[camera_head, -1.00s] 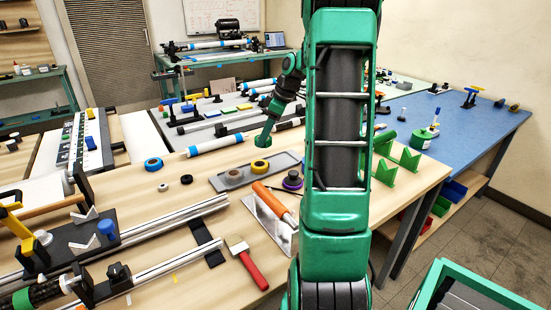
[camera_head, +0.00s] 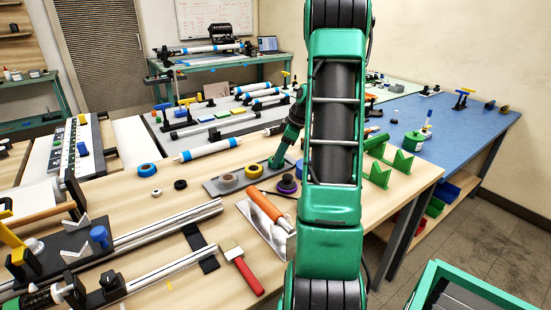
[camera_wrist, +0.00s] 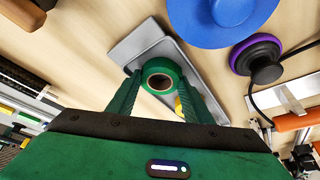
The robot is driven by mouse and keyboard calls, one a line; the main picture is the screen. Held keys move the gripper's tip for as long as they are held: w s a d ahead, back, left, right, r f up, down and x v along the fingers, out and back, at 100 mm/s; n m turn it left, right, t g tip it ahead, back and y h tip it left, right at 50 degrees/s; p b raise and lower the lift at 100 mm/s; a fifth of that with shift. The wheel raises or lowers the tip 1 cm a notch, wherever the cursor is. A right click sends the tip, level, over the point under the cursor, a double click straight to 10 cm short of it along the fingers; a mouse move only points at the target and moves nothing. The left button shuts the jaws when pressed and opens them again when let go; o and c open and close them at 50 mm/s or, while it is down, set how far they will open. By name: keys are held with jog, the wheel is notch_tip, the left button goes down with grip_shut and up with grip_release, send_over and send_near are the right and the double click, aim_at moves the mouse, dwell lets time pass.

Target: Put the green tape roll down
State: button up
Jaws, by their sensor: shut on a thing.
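The green tape roll (camera_wrist: 160,77) is between the two fingertips of my gripper (camera_wrist: 161,84) in the wrist view, its hollow core facing the camera. In the head view the roll (camera_head: 276,163) is at the far right end of the grey tray (camera_head: 212,189), low over it or touching; I cannot tell which. The tray (camera_wrist: 150,46) shows behind the roll in the wrist view. A yellow tape roll (camera_head: 254,171) and a grey-brown roll (camera_head: 228,181) sit in the tray. The yellow roll is mostly hidden by a finger in the wrist view.
A purple and black round thing (camera_head: 288,184) stands right of the tray. An orange-handled trowel (camera_head: 266,210) lies in front. A blue tape roll (camera_head: 148,170) and small black ring (camera_head: 180,184) lie left. A large blue round thing (camera_wrist: 220,15) is close in the wrist view.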

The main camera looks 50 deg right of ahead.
jog(key=o, duration=1)
jog(key=shift+o, duration=0.2)
jog(key=v, duration=1.2)
jog(key=shift+s, duration=0.15)
